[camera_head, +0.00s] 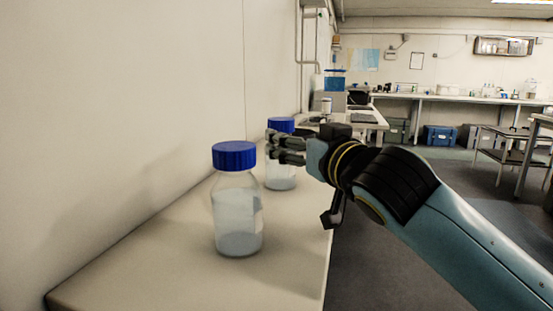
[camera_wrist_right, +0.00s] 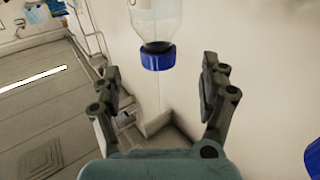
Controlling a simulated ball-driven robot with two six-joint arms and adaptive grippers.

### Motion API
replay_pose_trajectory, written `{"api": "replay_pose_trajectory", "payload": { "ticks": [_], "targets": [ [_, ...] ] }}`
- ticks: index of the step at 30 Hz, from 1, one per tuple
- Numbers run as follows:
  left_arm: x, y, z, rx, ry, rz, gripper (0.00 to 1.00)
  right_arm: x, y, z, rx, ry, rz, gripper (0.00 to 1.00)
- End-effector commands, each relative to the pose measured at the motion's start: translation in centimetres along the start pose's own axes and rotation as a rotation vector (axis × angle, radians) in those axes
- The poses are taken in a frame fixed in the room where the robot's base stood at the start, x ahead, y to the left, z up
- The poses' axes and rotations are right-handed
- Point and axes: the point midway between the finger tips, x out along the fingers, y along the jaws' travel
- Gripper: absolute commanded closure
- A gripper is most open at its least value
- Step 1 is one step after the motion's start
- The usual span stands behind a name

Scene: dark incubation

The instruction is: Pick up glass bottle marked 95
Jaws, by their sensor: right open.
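Two clear glass bottles with blue caps stand upright on the pale bench (camera_head: 150,262) in the head view. The near bottle (camera_head: 238,212) is in front, and the far bottle (camera_head: 281,178) is behind and to its right. I cannot read a number on either. My right gripper (camera_head: 272,146) is open and empty at the far bottle's upper part, partly covering it. In the right wrist view, which is upside down, one bottle (camera_wrist_right: 155,22) shows beyond the open fingers, in line with the gap. Another blue cap (camera_wrist_right: 312,158) shows at the right edge. My left gripper is out of view.
A plain wall (camera_head: 110,100) runs along the left of the bench. The bench's right edge drops to the floor below my right arm. Farther back are a blue-topped container (camera_head: 334,82), a back counter (camera_head: 440,97) with small items, and blue crates (camera_head: 440,135).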

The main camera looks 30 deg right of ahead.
Motion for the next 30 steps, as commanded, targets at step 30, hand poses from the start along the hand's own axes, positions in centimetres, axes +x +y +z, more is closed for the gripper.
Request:
{"api": "replay_pose_trajectory", "payload": {
  "ticks": [30],
  "targets": [
    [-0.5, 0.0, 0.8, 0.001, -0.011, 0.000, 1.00, 8.7, 0.3, -0.6, 0.000, -0.002, -0.001, 0.34]
  ]
}}
